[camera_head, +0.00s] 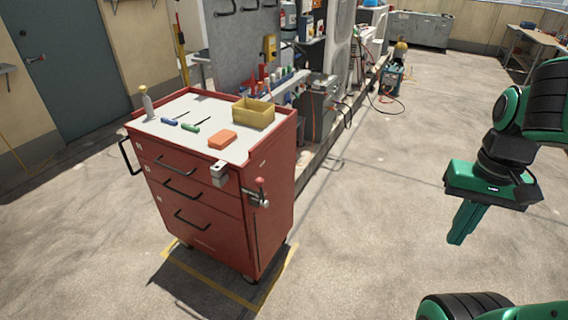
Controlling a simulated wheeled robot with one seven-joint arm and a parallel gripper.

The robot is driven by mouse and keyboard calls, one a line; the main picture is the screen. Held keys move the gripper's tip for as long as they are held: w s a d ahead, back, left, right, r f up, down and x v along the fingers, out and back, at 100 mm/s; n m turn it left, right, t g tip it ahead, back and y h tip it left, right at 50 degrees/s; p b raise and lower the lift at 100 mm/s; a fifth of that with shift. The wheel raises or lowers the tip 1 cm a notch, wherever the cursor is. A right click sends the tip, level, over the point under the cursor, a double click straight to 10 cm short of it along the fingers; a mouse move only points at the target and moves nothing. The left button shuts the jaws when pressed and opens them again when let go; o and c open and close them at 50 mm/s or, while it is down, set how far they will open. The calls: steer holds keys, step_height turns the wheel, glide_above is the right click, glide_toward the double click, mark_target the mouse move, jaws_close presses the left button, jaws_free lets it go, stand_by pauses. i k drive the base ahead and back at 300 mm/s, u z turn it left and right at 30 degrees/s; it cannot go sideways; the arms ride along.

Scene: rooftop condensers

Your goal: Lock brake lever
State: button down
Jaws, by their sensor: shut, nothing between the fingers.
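The brake lever (259,184) has a red knob and a grey metal body. It is mounted on the right side of the red tool cart (275,215), near the front corner. The knob end points up. My gripper (457,240) hangs at the right of the view, green and black, with its fingers pointing down and closed together. It is empty and well apart from the lever, to its right.
A grey bracket (219,173) sits at the cart's front corner. Open concrete floor (365,215) lies between cart and gripper.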

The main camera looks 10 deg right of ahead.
mark_target(259, 182)
steer(key=z, duration=0.05)
steer(key=i, duration=1)
steer(key=u, duration=0.05)
